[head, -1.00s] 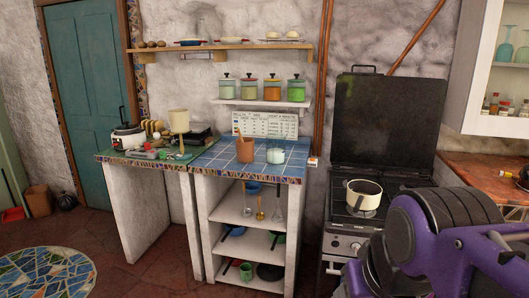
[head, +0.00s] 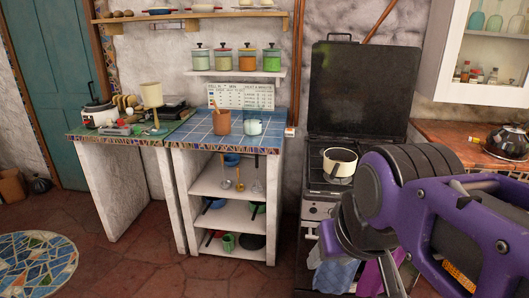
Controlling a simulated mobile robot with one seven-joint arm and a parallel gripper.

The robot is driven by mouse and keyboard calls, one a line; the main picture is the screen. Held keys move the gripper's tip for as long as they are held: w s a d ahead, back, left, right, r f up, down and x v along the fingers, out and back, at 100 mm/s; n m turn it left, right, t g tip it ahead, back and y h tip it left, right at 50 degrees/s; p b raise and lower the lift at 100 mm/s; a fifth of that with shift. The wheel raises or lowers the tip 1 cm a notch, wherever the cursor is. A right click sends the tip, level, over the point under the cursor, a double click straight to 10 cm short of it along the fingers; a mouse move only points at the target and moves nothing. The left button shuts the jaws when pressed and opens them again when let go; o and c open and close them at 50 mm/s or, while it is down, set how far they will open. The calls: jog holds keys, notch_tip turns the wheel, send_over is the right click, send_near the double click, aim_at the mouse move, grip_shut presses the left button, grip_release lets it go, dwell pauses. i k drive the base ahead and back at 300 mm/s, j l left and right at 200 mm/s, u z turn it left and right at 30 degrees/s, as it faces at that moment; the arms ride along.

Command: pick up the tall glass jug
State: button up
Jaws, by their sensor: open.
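A pale, see-through vessel (head: 253,126) stands upright on the blue tiled counter (head: 203,143), right of a brown-orange pot (head: 222,122). It may be the glass jug, but it is too small to be sure. My purple and black arm fills the lower right. My gripper (head: 362,258) shows partly at its lower end, in front of the stove, with its jaws apart and nothing visible between them. It is well to the right of the vessel and apart from it.
A stove (head: 320,185) with a raised black lid carries a cream pot (head: 340,160). Several lidded jars (head: 247,60) line a shelf above the counter. A wall cabinet (head: 470,50) holds glass bottles. Open shelves with utensils lie under the counter. The floor in front is clear.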

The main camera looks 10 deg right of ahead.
aim_at(252, 111)
jog(key=i+j+u, duration=0.1)
jog(key=i, duration=0.45)
jog(key=i+j+u, duration=0.15)
jog(key=i, duration=0.45)
